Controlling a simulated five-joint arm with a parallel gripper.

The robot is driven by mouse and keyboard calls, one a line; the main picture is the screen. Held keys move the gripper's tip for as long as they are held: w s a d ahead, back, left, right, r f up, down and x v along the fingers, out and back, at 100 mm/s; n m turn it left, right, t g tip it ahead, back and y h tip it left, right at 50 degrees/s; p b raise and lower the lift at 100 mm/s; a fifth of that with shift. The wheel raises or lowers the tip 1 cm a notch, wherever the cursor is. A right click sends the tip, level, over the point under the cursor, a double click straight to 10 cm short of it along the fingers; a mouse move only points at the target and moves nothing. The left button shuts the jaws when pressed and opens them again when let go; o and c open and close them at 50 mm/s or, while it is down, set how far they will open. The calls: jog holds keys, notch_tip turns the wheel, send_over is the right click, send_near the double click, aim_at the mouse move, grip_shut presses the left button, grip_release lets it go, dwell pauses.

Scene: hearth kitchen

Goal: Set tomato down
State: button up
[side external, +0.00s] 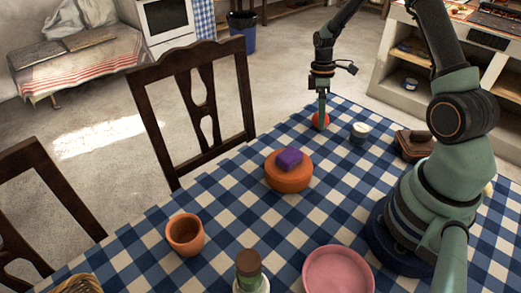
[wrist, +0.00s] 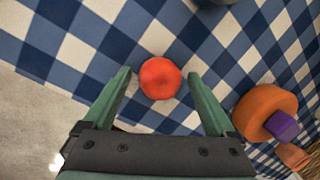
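The tomato (wrist: 160,78) is red and round and rests on the blue and white checked tablecloth. In the side external view the tomato (side external: 321,121) is near the table's far edge, partly hidden by a finger. My gripper (wrist: 160,75) is open in the wrist view, with one green finger on each side of the tomato and a visible gap to both. In the side external view my gripper (side external: 322,112) points down at the tomato.
An orange round block (side external: 288,176) with a purple block (side external: 289,159) on top stands mid-table. A small jar (side external: 359,133) and a brown object (side external: 413,145) are right of the tomato. A terracotta cup (side external: 185,234), a bottle (side external: 249,270) and a pink bowl (side external: 338,272) stand nearer the camera.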

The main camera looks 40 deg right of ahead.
jog(key=v, duration=1.2)
jog(key=s+a+r+m+t+h, duration=0.1)
jog(key=s+a+r+m+t, duration=0.15)
jog(key=a+r, duration=0.7)
jog(key=s+a+r+m+t, duration=0.2)
jog(key=s+a+m+t, duration=0.2)
jog(key=s+a, duration=0.3)
jog(key=shift+a+r+t, duration=0.25)
jog(key=shift+a+t, duration=0.5)
jog(key=shift+a, duration=0.5)
jog(key=shift+s, duration=0.1)
